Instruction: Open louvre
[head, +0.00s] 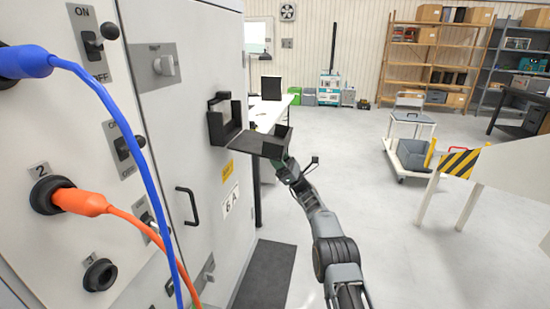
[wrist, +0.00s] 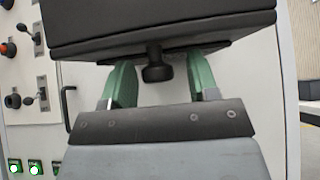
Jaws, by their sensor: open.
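The louvre is a black box-like fitting (head: 222,122) on the grey cabinet door. Its dark flap (head: 258,144) sticks out from the door towards the right, with a raised outer edge. In the wrist view the dark flap (wrist: 160,28) fills the top, and a short black knob (wrist: 154,72) hangs below it. My gripper (head: 286,165) is at the flap's outer end, partly hidden by it. In the wrist view the green fingers of my gripper (wrist: 162,84) are apart, one on each side of the knob, with gaps showing.
A black door handle (head: 188,206) is below the louvre. Blue (head: 140,130) and orange (head: 125,220) cables hang across the left panel of switches and sockets. A white table (head: 268,112) stands behind the cabinet.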

